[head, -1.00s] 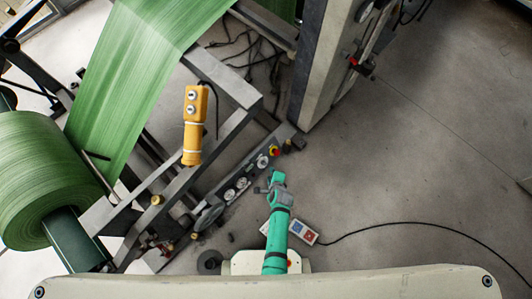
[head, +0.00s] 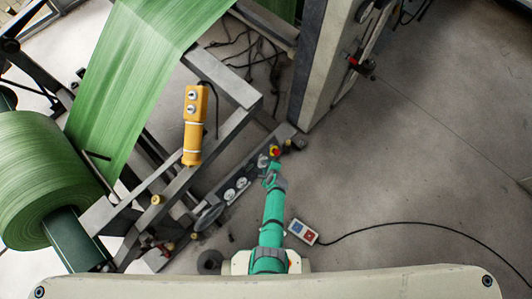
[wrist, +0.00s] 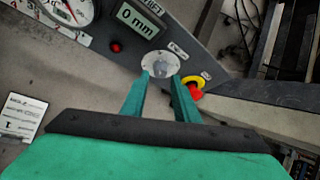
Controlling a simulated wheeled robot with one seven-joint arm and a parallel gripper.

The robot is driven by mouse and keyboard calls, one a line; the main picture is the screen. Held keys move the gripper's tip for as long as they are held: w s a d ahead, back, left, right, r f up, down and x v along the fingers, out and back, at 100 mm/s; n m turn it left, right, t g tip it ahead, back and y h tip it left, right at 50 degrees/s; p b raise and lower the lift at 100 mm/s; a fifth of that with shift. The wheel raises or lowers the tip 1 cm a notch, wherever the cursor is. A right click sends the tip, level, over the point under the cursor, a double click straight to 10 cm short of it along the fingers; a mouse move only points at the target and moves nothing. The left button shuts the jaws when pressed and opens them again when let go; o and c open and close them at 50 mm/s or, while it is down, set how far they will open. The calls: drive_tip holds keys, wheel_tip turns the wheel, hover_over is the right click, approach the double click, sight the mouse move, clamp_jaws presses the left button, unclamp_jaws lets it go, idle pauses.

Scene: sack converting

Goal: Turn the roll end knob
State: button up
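The likely roll end knob, a small grey knob on a pale round plate (wrist: 160,62), sits on the dark control panel. In the head view its pale plate (head: 262,160) shows just beyond my gripper (head: 270,176). In the wrist view my gripper (wrist: 161,82) has its two green fingers apart, with the tips at the near edge of the plate, one on each side of the knob. I see nothing held between them. I cannot tell whether the fingertips touch the knob or plate.
A red button with a yellow ring (wrist: 194,85) is close beside the right finger. A display reading 0 mm (wrist: 138,17), a small red light (wrist: 116,46) and a dial (wrist: 68,10) lie left. A yellow pendant (head: 194,125) hangs by the frame.

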sight(265, 164)
drive_tip(key=shift+x, duration=1.55)
drive_tip(key=shift+c, duration=0.7)
clamp_jaws()
